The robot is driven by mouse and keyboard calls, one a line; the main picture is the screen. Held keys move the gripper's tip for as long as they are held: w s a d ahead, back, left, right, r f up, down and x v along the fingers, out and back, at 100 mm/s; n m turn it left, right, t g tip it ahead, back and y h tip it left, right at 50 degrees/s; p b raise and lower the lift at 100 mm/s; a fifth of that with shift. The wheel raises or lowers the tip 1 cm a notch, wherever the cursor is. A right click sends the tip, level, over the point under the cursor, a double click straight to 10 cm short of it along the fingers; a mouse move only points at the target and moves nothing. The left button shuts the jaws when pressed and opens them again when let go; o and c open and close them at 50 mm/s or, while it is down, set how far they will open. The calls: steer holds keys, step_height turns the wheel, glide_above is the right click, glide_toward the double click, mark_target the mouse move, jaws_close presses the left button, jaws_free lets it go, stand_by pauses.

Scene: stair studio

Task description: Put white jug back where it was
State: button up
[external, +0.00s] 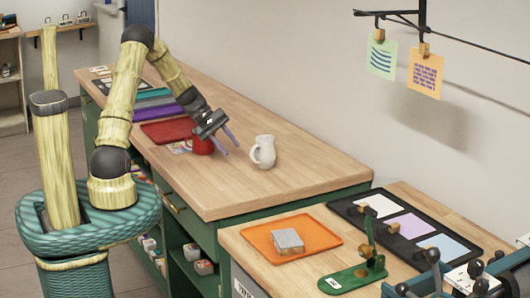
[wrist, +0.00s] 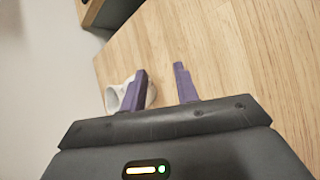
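The white jug (external: 263,152) stands upright on the wooden worktop, just right of my gripper in the external view. In the wrist view the jug (wrist: 115,98) is partly hidden behind the left finger. My gripper (external: 231,144) is open, its two purple fingers apart with bare wood showing between them. In the wrist view my gripper (wrist: 160,78) holds nothing. I cannot tell whether a finger touches the jug.
A red mug (external: 202,146) stands left of my gripper, partly hidden by it. A red mat (external: 168,131) lies behind it on the worktop (external: 310,173). The worktop right of the jug is clear. A lower bench holds an orange tray (external: 318,233) and a black panel (external: 440,255).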

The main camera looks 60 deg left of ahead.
steer(key=s+d+r+m+g+y, duration=0.1)
steer(key=s+d+r+m+y, duration=0.1)
steer(key=s+d+m, duration=0.5)
steer(key=s+d+r+m+g+y, duration=0.1)
steer(key=s+d+m+y, duration=0.4)
steer(key=d, duration=0.7)
steer(key=s+r+m, duration=0.1)
steer(key=s+m, duration=0.1)
steer(key=s, duration=0.1)
steer(key=shift+d+m+g+y, duration=0.3)
steer(key=shift+m, duration=0.1)
